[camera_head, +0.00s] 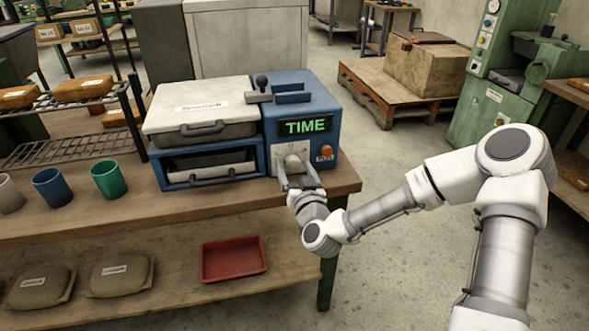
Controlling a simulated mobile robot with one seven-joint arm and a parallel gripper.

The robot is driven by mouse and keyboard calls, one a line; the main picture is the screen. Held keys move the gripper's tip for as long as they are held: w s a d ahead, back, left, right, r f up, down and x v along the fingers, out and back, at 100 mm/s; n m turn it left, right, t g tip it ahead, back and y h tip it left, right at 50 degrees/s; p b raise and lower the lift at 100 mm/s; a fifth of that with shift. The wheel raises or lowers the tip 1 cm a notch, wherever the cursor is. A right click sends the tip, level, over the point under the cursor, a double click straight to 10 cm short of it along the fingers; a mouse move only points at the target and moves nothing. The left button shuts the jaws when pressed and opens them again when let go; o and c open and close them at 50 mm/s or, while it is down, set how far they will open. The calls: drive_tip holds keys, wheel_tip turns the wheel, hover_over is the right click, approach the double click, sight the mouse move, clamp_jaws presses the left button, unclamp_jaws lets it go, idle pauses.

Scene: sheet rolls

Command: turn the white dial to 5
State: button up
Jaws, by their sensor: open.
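The white dial (294,160) is on the front face of the blue machine (325,105), below a dark display (307,127) that reads "TIME" in green. My gripper (296,180) is at the dial, with its open fingers reaching up toward it, one to each side. Whether the fingers touch the dial cannot be told. The gripper and the small picture size hide the dial's markings and the number it points to. An orange button (326,151) sits on the panel right of the dial.
The machine stands on a wooden workbench (120,222). A blue cup (52,188) and a green cup (110,180) stand left of it. A red tray (233,259) lies on the lower shelf. Open floor (395,170) lies right of the bench.

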clamp_jaws()
idle(0.5)
drive_tip(key=shift+m, duration=0.4)
drive_tip(key=m+b, duration=0.1)
drive_tip(key=m, duration=1)
drive_tip(key=shift+b, duration=0.3)
unclamp_jaws()
